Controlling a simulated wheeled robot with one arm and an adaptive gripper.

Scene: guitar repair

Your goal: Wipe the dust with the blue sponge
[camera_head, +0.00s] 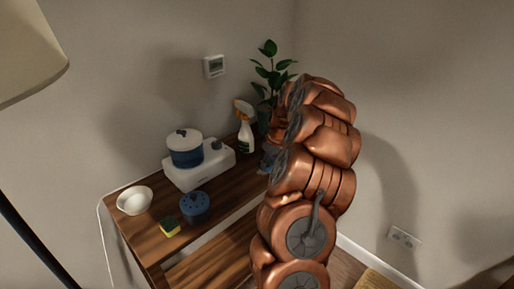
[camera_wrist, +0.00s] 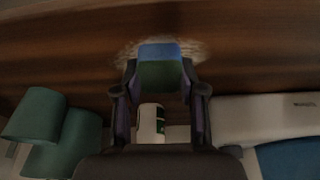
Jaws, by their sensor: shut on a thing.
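In the wrist view, my gripper (camera_wrist: 160,72) is shut on the blue sponge (camera_wrist: 159,51), which has a blue face and a dark green part. The sponge is at the wooden top, in the middle of a pale patch of dust (camera_wrist: 199,50). Dust shows on both sides of the sponge and along its far edge; what lies under it is hidden. I cannot tell how firmly it touches the wood. In the head view, my copper arm covers the dust and most of the gripper.
A white spray bottle (camera_head: 245,137) with an orange head and a plant (camera_head: 271,72) stand near my arm. A white hot plate (camera_head: 215,164) carries a blue pot (camera_head: 185,153).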

